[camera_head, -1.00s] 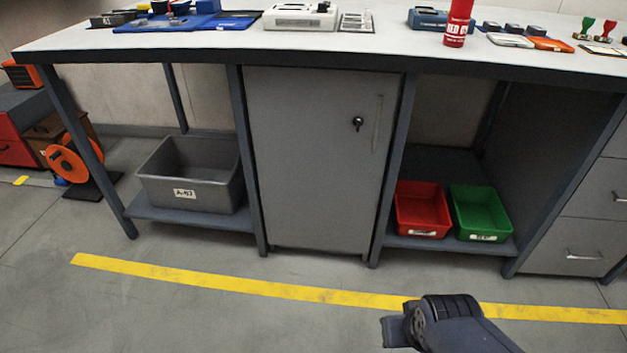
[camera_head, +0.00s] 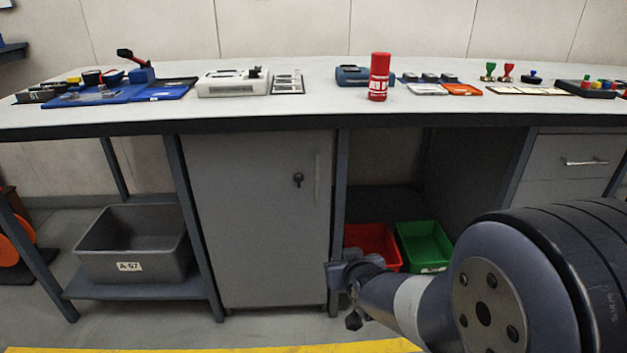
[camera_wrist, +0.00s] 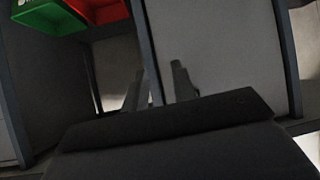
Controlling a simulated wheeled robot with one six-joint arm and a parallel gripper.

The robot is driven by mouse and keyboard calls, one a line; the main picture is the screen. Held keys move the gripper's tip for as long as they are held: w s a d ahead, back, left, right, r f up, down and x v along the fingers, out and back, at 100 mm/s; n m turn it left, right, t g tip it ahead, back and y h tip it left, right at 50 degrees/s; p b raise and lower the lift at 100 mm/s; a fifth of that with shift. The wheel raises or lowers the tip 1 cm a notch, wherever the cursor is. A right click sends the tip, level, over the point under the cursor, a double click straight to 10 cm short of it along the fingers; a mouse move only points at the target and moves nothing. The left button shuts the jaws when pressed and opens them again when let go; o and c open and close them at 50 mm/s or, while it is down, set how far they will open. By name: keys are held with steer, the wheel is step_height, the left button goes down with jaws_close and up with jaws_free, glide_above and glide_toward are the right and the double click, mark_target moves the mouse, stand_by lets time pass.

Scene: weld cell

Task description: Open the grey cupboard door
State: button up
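The grey cupboard door (camera_head: 250,230) is shut under the workbench. It has a dark lock (camera_head: 298,179) and a slim upright handle (camera_head: 317,180) near its right edge. My gripper (camera_head: 352,290) is low, around the post to the right of the door, below the handle and partly hiding the red bin. In the wrist view the picture is turned over, and the door (camera_wrist: 215,45) fills the middle right. Two fingers (camera_wrist: 158,82) stand apart there with nothing between them but the background post. The handle cannot be made out in the wrist view.
A red bin (camera_head: 370,238) and a green bin (camera_head: 425,242) sit right of the cupboard. A grey tub (camera_head: 130,262) sits on the left shelf. The bench top (camera_head: 330,112) overhangs the door and carries a red can (camera_head: 379,77) and tools. Floor before the door looks clear.

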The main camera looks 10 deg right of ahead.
mark_target(318, 181)
steer(key=w+a+r+t, duration=0.1)
steer(key=w+r+t, duration=0.1)
steer(key=w, duration=0.5)
steer(key=w+a+r+t+y, duration=0.1)
steer(key=w+r+t, duration=0.1)
steer(key=w, duration=0.6)
steer(key=w+a+r+t+y, duration=0.1)
steer(key=w+r+t, duration=0.1)
steer(key=w, duration=0.6)
steer(key=shift+w+a+r+n, duration=0.15)
steer(key=shift+w+r+n, duration=0.05)
steer(key=shift+r+n, duration=0.15)
steer(key=shift+c, duration=0.5)
jaws_close()
